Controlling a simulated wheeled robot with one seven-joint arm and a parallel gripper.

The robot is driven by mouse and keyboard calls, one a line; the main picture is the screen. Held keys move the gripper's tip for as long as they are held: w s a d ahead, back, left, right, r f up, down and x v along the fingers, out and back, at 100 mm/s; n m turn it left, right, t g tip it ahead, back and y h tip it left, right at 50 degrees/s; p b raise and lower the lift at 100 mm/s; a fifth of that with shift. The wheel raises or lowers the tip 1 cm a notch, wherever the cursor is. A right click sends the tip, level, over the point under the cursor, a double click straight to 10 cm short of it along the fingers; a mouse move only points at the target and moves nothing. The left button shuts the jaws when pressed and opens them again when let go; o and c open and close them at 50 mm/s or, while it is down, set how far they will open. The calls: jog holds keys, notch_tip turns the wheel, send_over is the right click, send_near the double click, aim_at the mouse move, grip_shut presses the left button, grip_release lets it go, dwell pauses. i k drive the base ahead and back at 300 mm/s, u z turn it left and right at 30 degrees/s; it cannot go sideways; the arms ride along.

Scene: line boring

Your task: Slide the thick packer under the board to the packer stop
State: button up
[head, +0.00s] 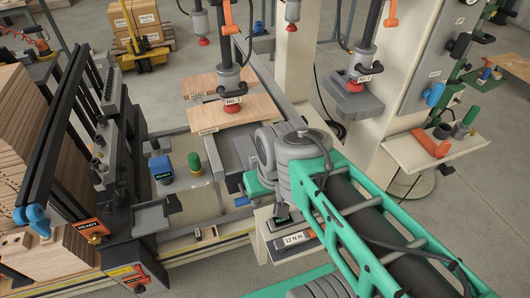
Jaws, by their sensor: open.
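Dark grey machine plates (234,152) show just below the board's near edge. My arm comes in from the lower right, and its grey wrist joint stands just right of these plates. My gripper is hidden behind the wrist, so its fingers do not show. I cannot make out the thick packer or the packer stop for certain; the wrist covers part of that area.
A black fence-like frame (110,125) rises at left. A second clamp (360,85) hangs at right. A box labelled 12 N m (297,239) sits below my wrist.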

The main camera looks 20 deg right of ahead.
aim_at(246, 149)
jog(key=k, duration=0.5)
jog(key=u, duration=1.6)
jog(key=i, duration=1.1)
jog(key=z, duration=1.2)
